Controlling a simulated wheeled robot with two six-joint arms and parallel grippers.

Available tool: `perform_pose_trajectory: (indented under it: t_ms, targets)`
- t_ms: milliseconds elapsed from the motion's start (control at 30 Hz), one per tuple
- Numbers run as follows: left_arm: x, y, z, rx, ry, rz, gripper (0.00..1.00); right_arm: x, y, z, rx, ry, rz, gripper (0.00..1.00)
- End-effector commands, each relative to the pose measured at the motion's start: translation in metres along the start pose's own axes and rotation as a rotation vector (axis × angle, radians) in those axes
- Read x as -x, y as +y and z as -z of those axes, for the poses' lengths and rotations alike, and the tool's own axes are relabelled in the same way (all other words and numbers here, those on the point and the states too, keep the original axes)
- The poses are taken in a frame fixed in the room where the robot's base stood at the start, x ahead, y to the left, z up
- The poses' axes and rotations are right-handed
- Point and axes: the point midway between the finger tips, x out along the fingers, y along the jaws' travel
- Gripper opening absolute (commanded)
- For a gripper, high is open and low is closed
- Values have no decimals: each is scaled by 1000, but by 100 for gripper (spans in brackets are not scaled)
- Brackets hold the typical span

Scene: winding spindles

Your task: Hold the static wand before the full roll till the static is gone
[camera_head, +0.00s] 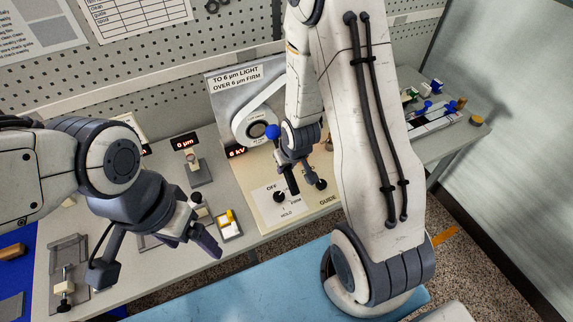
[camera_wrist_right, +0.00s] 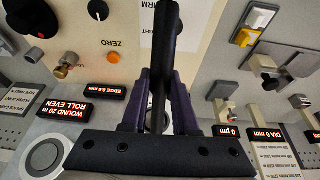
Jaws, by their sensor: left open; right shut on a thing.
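My right gripper (camera_head: 288,170) is shut on a dark rod-shaped wand (camera_head: 291,182), in front of the machine panel (camera_head: 265,212). In the right wrist view the wand (camera_wrist_right: 166,50) stands between the two fingers (camera_wrist_right: 160,110). The white roll (camera_head: 254,126) with a dark core is on the panel behind, up and left of the gripper; a round white-and-grey part (camera_wrist_right: 43,155) shows low left in the wrist view. A red display (camera_head: 237,152) beside the roll reads 6 kV. My left gripper (camera_head: 155,256) is open and empty over the bench front.
A blue ball (camera_head: 272,131) is by the right gripper; I cannot tell what it belongs to. The wrist view's display (camera_wrist_right: 67,117) reads "WOUND 20 m ROLL EVEN".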

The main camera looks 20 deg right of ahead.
Motion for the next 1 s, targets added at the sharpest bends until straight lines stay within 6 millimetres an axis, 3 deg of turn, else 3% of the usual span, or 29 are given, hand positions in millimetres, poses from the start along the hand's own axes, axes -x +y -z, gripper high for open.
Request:
perform_pose_trajectory:
  t_ms: [1000]
  targets:
    - [-48,-3,-3,6,0,0,84,-90,-1,41,-1,2,-1,0]
